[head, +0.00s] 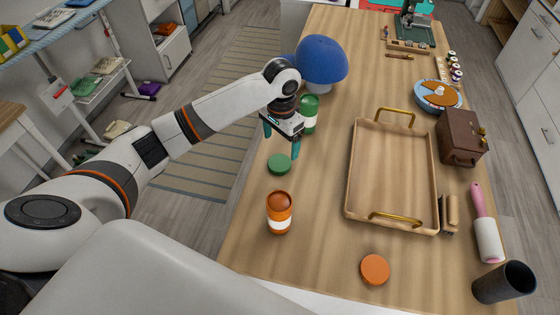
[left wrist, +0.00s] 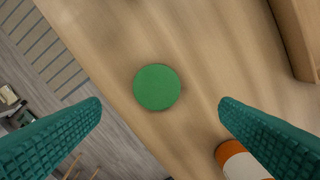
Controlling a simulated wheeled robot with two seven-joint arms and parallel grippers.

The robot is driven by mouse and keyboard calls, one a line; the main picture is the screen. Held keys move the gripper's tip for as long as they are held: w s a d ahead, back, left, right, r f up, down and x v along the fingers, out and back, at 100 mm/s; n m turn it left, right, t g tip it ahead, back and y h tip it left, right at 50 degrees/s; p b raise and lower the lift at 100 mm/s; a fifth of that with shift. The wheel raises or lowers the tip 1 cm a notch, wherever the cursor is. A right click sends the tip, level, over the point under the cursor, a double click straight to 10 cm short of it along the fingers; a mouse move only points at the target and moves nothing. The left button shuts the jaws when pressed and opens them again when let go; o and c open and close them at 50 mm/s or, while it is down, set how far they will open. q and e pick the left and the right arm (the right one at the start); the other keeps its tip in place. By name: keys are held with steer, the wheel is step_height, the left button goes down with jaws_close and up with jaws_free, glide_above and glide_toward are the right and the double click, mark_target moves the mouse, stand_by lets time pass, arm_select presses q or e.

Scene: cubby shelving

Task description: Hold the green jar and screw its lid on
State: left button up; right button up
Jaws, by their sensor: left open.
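The green jar (head: 309,112) stands upright on the table, partly behind my left gripper, with a white band below its green top. Its green lid (head: 279,164) lies flat on the table nearer to me; it also shows in the left wrist view (left wrist: 157,87), between and beyond the fingers. My left gripper (head: 282,142) is open and empty, pointing down above the table between jar and lid, its teal fingers apart. The left wrist view shows both fingers (left wrist: 160,115) wide open with bare table around the lid. My right gripper is not in view.
An orange jar (head: 279,212) stands nearer to me, and an orange lid (head: 375,269) lies to its right. A wooden tray (head: 350,180) with brass handles fills the middle. A blue mushroom-shaped lamp (head: 321,60) stands behind the green jar. The table's left edge is close to the lid.

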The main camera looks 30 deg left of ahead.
mark_target(278, 163)
arm_select(q)
step_height(278, 163, down, 2)
steer(key=shift+f, duration=0.6)
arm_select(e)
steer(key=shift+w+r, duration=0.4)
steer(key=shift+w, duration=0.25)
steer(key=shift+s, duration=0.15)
arm_select(q)
steer(key=shift+a+f+p, duration=0.1)
steer(key=shift+f+p, duration=0.2)
steer(key=shift+p, duration=0.1)
steer(key=f, duration=0.1)
steer(key=f+p, duration=0.1)
steer(key=f, duration=0.1)
steer(key=shift+s+a+f, duration=0.15)
steer(key=shift+a+f, duration=0.05)
steer(key=shift+f, duration=0.6)
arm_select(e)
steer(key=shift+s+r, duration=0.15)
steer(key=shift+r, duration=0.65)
